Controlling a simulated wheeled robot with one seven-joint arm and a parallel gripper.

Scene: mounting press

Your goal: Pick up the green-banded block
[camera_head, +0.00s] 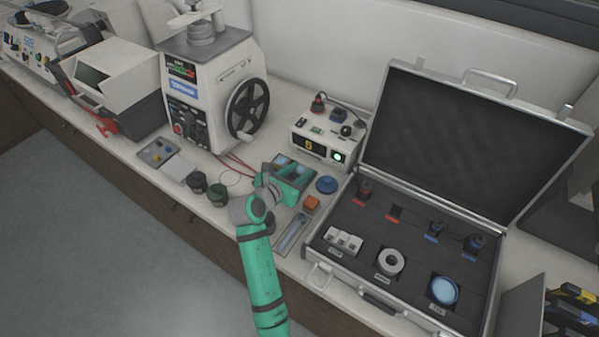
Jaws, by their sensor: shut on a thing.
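My gripper (283,176) is at the end of my teal arm, low over the bench, left of the open case and in front of the white box with the yellow digit. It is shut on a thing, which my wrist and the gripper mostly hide. No green-banded block shows clearly elsewhere on the bench, so I take the held thing to be that block. I cannot make out its band, or whether it touches the bench.
An orange block (311,204) and a blue disc (327,184) lie right of my gripper. The open case (318,247) stands further right. The white box (324,134) and the press with its handwheel (248,108) stand behind. Dark round pieces (218,195) are on the left.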

